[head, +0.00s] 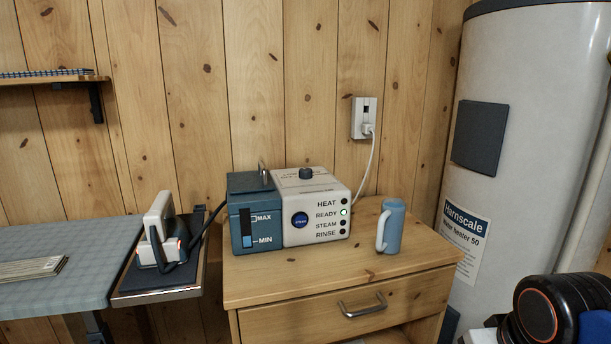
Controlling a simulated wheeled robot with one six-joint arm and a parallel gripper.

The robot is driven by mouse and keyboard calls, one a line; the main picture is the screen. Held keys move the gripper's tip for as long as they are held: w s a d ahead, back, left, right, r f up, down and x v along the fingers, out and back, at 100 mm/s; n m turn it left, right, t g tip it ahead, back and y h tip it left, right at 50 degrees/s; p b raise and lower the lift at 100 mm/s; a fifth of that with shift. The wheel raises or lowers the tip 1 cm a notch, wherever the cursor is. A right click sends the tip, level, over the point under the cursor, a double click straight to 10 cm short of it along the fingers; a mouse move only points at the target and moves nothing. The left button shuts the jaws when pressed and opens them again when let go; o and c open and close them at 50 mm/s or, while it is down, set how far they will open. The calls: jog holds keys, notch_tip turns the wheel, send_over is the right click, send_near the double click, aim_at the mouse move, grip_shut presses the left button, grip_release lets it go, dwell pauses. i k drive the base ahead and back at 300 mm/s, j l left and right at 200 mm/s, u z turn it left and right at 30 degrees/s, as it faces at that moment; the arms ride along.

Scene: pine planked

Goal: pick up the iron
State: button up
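The iron (156,229) has a white and dark body with a handle and a small red light. It stands on a dark rest plate (150,278) at the right end of the ironing board (50,255), in the left part of the head view. A dark hose runs from it to the blue and white steam station (290,208) on the wooden cabinet. My arm, black with an orange ring, shows at the lower right, far from the iron. My gripper's fingers are not visible.
A blue mug (392,228) stands right of the station on the cabinet (340,289). A cord runs up to a wall socket (364,117). A white water heater (520,130) stands at the right.

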aim_at(173, 238)
jog(key=u, duration=1.25)
